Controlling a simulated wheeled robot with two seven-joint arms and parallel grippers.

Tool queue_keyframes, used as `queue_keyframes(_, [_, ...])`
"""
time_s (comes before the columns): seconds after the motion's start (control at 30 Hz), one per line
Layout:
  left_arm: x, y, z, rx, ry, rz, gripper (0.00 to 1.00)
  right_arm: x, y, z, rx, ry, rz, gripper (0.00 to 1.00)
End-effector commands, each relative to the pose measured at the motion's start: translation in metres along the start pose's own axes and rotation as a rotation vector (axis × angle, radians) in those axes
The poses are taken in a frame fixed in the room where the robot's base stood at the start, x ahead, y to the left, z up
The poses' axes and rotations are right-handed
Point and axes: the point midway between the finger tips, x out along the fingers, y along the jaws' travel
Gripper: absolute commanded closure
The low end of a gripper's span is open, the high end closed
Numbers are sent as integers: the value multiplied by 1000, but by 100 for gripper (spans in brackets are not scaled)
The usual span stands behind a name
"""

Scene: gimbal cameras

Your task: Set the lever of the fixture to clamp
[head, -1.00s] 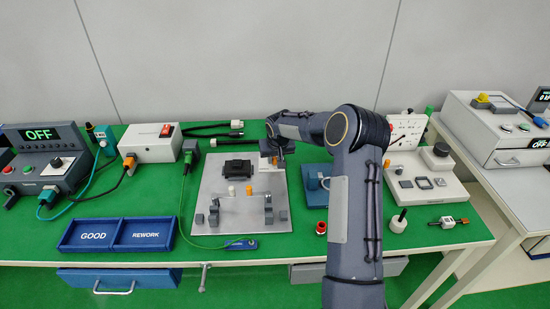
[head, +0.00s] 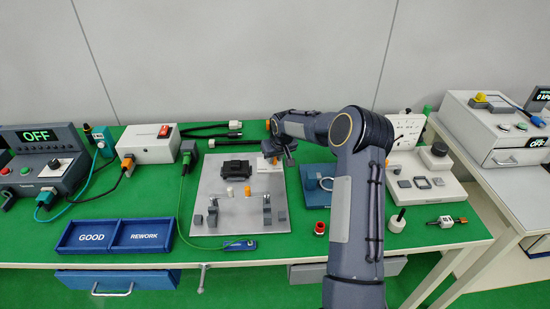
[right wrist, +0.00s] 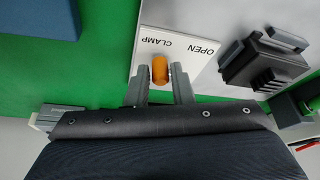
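The fixture is a grey plate (head: 215,225) at the middle of the bench. At its far right corner is a white label (head: 262,164); in the right wrist view the label (right wrist: 190,40) reads CLAMP and OPEN, upside down. The lever's orange knob (right wrist: 160,69) stands beside the word CLAMP, away from OPEN. My left gripper is out of view.
A black block (head: 238,167) and grey brackets stand on the plate. A GOOD/REWORK tray (head: 117,236) lies to the left. Some green mat is bare in front.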

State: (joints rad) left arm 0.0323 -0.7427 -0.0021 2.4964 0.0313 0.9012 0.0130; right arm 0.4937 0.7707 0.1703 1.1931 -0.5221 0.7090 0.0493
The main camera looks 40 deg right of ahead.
Motion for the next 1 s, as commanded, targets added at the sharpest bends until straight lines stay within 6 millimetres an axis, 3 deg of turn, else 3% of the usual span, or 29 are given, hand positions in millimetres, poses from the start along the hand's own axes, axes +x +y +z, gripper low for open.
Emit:
queue_keyframes(0.13, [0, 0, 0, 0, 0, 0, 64, 0, 0, 0, 1, 0, 1, 62])
queue_keyframes(0.47, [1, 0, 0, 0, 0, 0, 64, -5, 0, 0, 1, 2, 1, 62])
queue_keyframes(0.8, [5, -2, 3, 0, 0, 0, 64, -59, 0, -1, 0, 4, 2, 62])
queue_keyframes(1.0, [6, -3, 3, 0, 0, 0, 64, -77, 0, 0, 0, 1, 0, 62])
